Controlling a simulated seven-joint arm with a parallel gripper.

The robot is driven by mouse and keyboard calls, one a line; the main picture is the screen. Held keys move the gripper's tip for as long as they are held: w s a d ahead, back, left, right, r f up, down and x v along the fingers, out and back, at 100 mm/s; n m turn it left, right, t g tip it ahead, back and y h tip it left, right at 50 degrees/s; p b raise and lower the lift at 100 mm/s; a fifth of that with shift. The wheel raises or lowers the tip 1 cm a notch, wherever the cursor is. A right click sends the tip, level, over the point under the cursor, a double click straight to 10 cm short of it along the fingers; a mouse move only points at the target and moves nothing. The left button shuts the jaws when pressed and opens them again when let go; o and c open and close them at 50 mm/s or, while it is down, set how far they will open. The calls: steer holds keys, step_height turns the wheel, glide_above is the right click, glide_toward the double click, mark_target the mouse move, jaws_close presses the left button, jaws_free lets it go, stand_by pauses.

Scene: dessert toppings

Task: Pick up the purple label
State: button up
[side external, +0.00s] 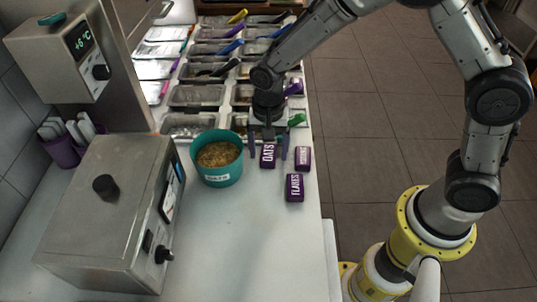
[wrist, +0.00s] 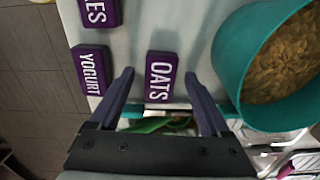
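Three purple labels lie on the white counter. The OATS label (side external: 268,158) is nearest my gripper, with the YOGURT label (side external: 303,159) to its right and the FLAKES label (side external: 295,188) in front. My gripper (side external: 268,151) is open, pointing down, with nothing held. In the wrist view, the OATS label (wrist: 162,82) shows between the tips of my open gripper (wrist: 159,74), with a gap on each side. The YOGURT label (wrist: 91,70) and the partly cut-off FLAKES label (wrist: 99,12) are left of the fingers. How far the fingertips are above the counter is unclear.
A teal tub (side external: 221,176) of brown flakes stands close left of the OATS label. Behind are metal topping bins (side external: 198,95) with coloured-handled utensils, one green-handled (side external: 297,120). A steel machine (side external: 110,215) stands left. The front counter (side external: 250,250) is clear.

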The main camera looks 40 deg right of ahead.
jaws_close()
steer(key=shift+r, duration=0.15)
